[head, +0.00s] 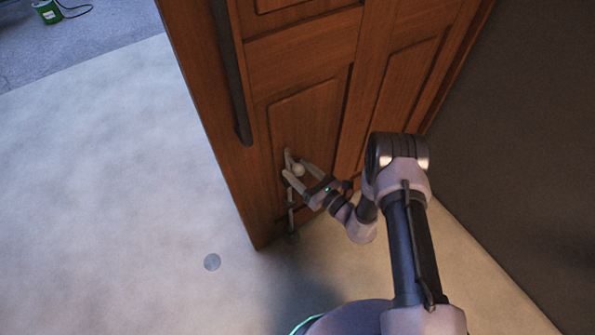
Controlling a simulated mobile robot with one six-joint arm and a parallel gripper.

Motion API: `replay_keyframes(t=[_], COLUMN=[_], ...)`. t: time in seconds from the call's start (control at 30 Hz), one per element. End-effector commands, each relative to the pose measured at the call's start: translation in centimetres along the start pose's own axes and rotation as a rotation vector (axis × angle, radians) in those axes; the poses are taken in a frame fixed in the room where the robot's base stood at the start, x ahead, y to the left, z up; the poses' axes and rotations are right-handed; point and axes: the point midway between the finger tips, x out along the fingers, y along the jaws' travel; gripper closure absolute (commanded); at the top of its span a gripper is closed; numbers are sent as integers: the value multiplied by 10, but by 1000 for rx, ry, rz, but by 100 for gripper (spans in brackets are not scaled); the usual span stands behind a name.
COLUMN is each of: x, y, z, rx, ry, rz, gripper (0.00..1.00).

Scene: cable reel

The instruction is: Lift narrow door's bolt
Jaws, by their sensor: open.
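The brown wooden door (300,108) stands ajar with its free edge to the left. Its vertical bolt (291,215) is a slim grey metal rod low on the face, running down to a foot near the door's bottom edge. A pale round knob (298,170) sits at the bolt's upper part. My gripper (288,164) reaches in from the right, its jaws open with the knob between or just in front of the fingers. I cannot tell whether the fingers touch the knob. The upper part of the bolt is partly hidden by the fingers.
A long dark handle (232,80) runs down the door above the bolt. A green cable reel (47,12) is far left. A dark wall (520,150) closes the right side. The floor on the left is clear.

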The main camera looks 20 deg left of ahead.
Motion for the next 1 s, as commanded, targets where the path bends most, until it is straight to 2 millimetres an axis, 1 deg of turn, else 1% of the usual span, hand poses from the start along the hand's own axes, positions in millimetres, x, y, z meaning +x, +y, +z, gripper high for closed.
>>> replay_keyframes(t=[0.1,0.33,0.37,0.4,0.47,0.5,0.63,0.87,0.93,1.0], x=[6,7,7,7,7,7,7,7,7,7], y=[0,0,0,0,0,0,0,0,1,2], z=[0,1,1,1,1,1,1,1,3,10], rx=[1,1,1,1,1,1,1,1,1,1], ry=[-1,-1,-1,-1,-1,0,0,0,0,0], rz=[0,-1,0,0,0,0,0,0,0,0], gripper=[42,42,46,54,66,74,99,100,100,100])
